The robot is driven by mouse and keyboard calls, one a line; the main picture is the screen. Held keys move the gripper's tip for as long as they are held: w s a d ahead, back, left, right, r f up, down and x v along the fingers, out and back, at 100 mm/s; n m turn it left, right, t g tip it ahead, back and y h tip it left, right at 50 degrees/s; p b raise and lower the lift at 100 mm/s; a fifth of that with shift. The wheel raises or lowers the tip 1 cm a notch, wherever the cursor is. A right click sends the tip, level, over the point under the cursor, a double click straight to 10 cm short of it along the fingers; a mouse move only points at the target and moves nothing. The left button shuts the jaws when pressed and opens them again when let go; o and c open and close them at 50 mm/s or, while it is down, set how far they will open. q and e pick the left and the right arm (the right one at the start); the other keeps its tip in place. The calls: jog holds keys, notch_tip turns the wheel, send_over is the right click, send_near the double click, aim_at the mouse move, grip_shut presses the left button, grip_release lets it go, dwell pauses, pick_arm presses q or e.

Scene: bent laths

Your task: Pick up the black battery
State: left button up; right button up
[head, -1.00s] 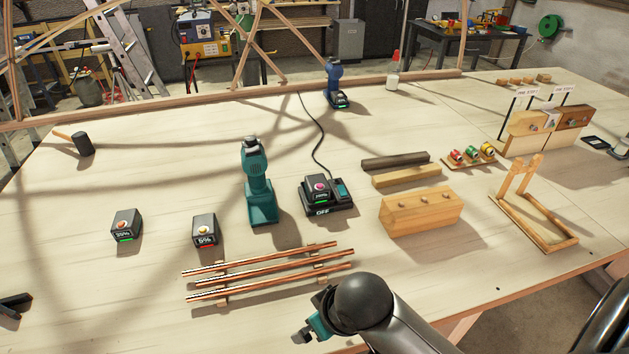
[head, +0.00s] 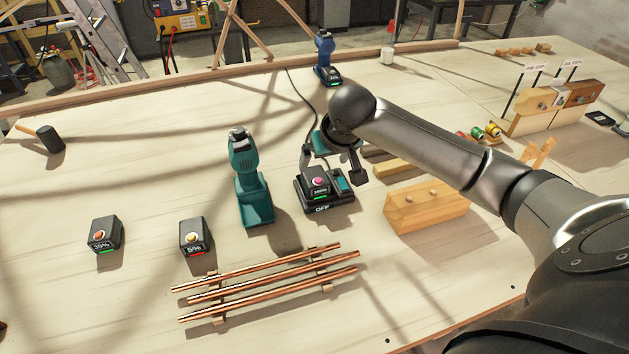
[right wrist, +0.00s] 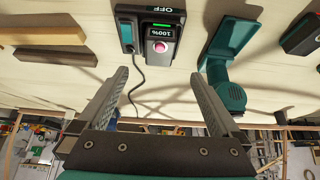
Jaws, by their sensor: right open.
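A black battery with a pink button (head: 316,184) sits in the black and teal charger (head: 342,203), whose front reads OFF. In the right wrist view the battery (right wrist: 161,46) shows a green bar and 100%. My right gripper (head: 332,168) is open and empty, just above and behind this battery. In the right wrist view its fingers (right wrist: 158,78) point toward the battery, with a gap between. Two more black batteries stand on the table: one with an orange button and green bar (head: 104,236), one with a yellow button and red bar (head: 195,239). My left gripper is not clearly visible.
A teal drill (head: 249,185) stands just left of the charger. Copper rods (head: 265,285) lie in front on supports. A wooden block (head: 427,207) and laths are to the right, partly under my right arm. A cable runs behind the charger. A blue tool (head: 325,60) stands farther back.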

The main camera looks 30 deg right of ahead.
aim_at(316, 177)
jog(key=b+x, duration=0.1)
jog(key=x, duration=0.5)
jog(key=shift+w+f, duration=0.2)
jog(key=shift+f, duration=0.15)
jog(key=shift+b+x, duration=0.6)
jog(key=shift+x, duration=2.05)
jog(key=shift+s+d, duration=0.1)
jog(key=shift+s, duration=0.05)
grip_shut()
